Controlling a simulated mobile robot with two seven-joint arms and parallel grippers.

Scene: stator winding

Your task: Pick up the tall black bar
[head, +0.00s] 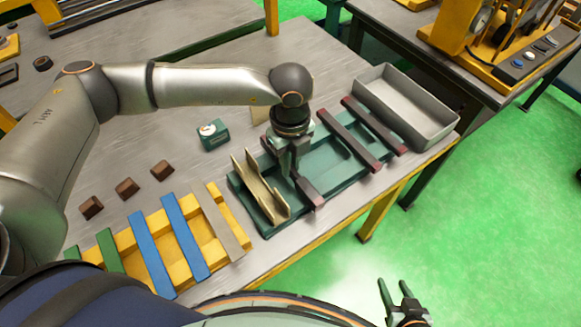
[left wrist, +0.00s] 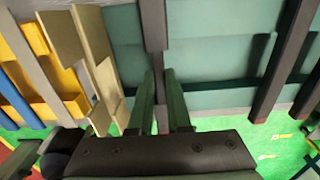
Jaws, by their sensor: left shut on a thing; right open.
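My left gripper (head: 291,170) points down over the tray and is shut on this bar. In the left wrist view the dark bar (left wrist: 153,28) runs between the two green fingers (left wrist: 162,85). Two more dark bars (head: 346,140) (head: 373,126) lie across the right part of the tray. I cannot tell whether the held bar is lifted off the tray. My right gripper (head: 397,298) is open and empty, over the green floor beyond the table edge.
The tan slotted piece (head: 258,187) stands close left of my left gripper. A yellow rack (head: 182,240) holds blue, green and grey bars. A grey bin (head: 398,105) is at the tray's right end. A small green device (head: 212,134) and brown blocks (head: 127,188) lie on the table.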

